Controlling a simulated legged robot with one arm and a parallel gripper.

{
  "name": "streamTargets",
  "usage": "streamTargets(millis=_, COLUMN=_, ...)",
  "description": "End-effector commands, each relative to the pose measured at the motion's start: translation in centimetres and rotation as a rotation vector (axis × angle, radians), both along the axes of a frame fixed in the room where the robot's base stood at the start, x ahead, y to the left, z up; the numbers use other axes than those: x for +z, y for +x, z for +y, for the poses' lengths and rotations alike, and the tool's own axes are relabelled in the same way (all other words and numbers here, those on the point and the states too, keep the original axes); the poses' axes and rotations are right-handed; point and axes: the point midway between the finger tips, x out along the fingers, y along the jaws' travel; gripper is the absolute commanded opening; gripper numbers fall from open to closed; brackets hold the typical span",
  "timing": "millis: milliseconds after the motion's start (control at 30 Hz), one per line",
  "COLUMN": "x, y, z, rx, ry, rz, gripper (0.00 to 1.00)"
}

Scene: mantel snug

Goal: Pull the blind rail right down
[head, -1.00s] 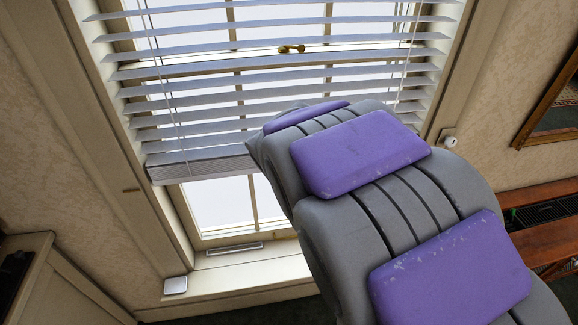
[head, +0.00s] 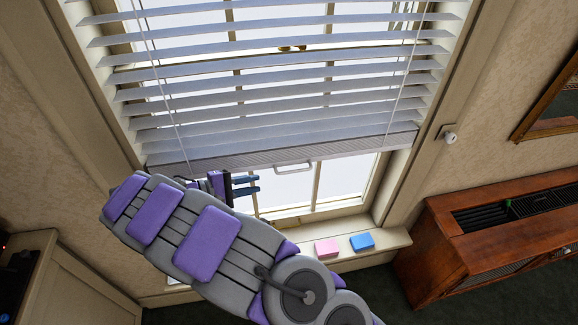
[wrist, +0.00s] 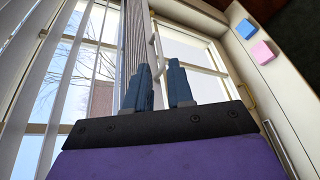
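The blind rail (head: 350,148) is the thick bar at the bottom of the white slatted blind, hanging above the sill with bare window glass below it. A pale loop handle (head: 293,169) sits on the rail's lower edge. In the wrist view the rail (wrist: 136,40) runs up the picture, with the handle (wrist: 154,48) on its right side. My gripper (head: 259,183) is just left of the handle in the head view. In the wrist view my gripper (wrist: 160,66) shows two blue fingers spread apart with the handle ahead between their tips. Nothing appears gripped.
A pink block (head: 327,248) and a blue block (head: 362,242) lie on the sill (head: 392,240). A wooden cabinet (head: 500,235) stands at right, a pale cabinet (head: 65,285) at lower left. My arm hides the left sill.

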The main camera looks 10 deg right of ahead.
Motion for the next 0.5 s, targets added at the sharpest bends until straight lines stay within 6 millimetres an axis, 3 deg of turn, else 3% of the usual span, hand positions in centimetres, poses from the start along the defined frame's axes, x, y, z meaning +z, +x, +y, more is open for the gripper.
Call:
streamTargets(millis=100, x=-0.9, y=0.4, z=2.0, rx=0.051, ry=-0.028, rz=-0.008, gripper=0.22)
streamTargets(millis=233, x=-1.3, y=0.7, z=2.7, rx=0.073, ry=-0.038, rz=-0.013, gripper=0.22)
streamTargets(millis=500, x=-2.0, y=1.7, z=-0.3, rx=0.069, ry=-0.04, rz=-0.013, gripper=0.22)
